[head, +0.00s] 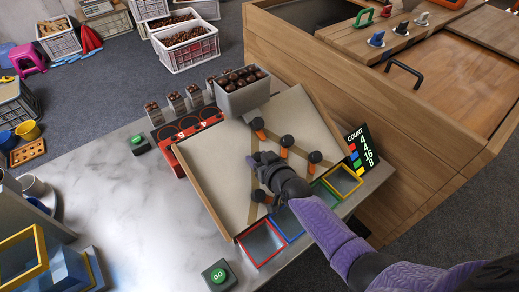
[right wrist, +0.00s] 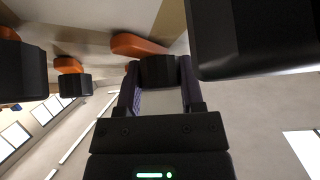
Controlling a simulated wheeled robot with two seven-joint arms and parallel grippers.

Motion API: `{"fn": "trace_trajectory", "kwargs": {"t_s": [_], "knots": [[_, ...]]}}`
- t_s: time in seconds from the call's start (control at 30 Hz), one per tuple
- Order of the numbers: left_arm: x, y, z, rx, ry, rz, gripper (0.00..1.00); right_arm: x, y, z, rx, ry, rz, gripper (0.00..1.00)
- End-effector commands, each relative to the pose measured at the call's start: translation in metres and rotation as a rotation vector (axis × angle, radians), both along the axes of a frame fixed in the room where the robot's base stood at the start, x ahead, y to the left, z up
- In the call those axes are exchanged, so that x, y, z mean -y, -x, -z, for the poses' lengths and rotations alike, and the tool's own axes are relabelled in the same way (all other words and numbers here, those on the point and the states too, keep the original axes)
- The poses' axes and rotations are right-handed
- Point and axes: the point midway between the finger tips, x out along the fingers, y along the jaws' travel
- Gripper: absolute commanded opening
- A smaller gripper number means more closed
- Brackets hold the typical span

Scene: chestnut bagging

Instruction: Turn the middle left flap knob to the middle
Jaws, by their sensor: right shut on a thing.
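The sloped board (head: 225,150) carries several black flap knobs with orange flaps. My right gripper (head: 262,161) reaches over it from the lower right and is shut on the middle left flap knob. In the right wrist view my right gripper's two fingers (right wrist: 159,98) stand on either side of this black knob (right wrist: 158,70). Its orange flap (right wrist: 136,45) points to the upper left there; the head view hides it. The top knob (head: 257,123), middle right knob (head: 287,141) and bottom left knob (head: 258,196) stand free around the gripper. My left gripper is out of view.
A grey hopper of chestnuts (head: 242,102) stands at the board's top. Colored-rim bins, including a red one (head: 262,244), line its lower edge. A green GO button (head: 218,275) sits in front. A wooden cabinet (head: 340,100) stands behind on the right. The left marble surface (head: 120,205) is mostly clear.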

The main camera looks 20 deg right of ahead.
Motion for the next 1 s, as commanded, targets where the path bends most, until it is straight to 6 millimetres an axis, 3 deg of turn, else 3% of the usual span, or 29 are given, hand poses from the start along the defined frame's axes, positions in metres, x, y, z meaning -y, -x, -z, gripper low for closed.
{"fn": "trace_trajectory", "kwargs": {"t_s": [0.03,0.33,1.0], "knots": [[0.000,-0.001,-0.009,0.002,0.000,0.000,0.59,-0.002,0.001,-0.004,-0.009,-0.019,0.027,0.00],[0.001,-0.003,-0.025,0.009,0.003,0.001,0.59,-0.002,0.000,-0.001,-0.034,-0.092,0.166,0.00],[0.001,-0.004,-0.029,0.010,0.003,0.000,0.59,-0.001,0.000,0.000,-0.043,-0.122,0.224,0.00]]}}
